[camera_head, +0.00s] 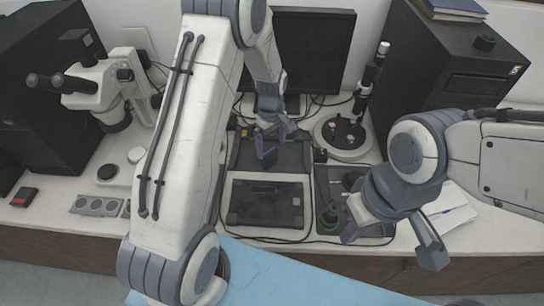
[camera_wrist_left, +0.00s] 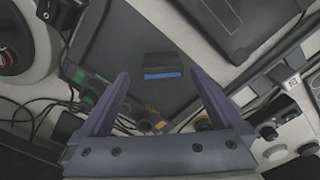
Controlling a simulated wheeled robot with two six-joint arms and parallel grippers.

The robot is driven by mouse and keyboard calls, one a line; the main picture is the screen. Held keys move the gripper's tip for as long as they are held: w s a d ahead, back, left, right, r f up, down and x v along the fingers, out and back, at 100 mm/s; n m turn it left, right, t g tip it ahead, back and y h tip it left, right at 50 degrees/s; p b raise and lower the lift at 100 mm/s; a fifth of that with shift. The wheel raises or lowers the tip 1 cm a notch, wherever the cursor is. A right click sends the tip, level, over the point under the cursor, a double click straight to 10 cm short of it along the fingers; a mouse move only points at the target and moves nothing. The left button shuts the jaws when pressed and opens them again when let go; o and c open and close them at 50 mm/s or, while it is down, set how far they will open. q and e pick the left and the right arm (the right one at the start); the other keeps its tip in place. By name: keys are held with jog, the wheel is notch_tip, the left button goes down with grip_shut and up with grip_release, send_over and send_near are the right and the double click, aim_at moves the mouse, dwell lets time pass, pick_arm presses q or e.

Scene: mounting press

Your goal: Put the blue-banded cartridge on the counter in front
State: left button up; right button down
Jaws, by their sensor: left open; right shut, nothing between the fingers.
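The blue-banded cartridge (camera_wrist_left: 163,67) is a small dark block with a bright blue stripe, in the left wrist view. It lies on a dark flat surface (camera_wrist_left: 120,45) ahead of my left fingertips, apart from them. In the head view a small dark block (camera_head: 270,156) shows close by the left fingers; its band is not clear there. My left gripper (camera_head: 273,141) is open and empty above the back of the counter; its spread fingers also show in the left wrist view (camera_wrist_left: 163,85). My right gripper (camera_head: 392,240) is shut and empty over the counter's front right.
The white counter (camera_head: 60,215) has a dark tray (camera_head: 265,222) at its front middle. A microscope (camera_head: 100,90) stands left, a round-based device (camera_head: 343,138) back right. A monitor (camera_head: 318,45) stands behind. Cables lie around the trays.

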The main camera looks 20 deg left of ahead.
aim_at(270, 152)
pick_arm(q)
jog(key=shift+a+f, duration=0.1)
jog(key=shift+f, duration=0.55)
notch_tip(270, 152, down, 4)
jog(key=shift+s+a+p, duration=0.15)
jog(key=shift+p, duration=0.95)
jog(key=shift+f, duration=0.6)
jog(key=c, duration=1.5)
jog(key=shift+r, duration=0.15)
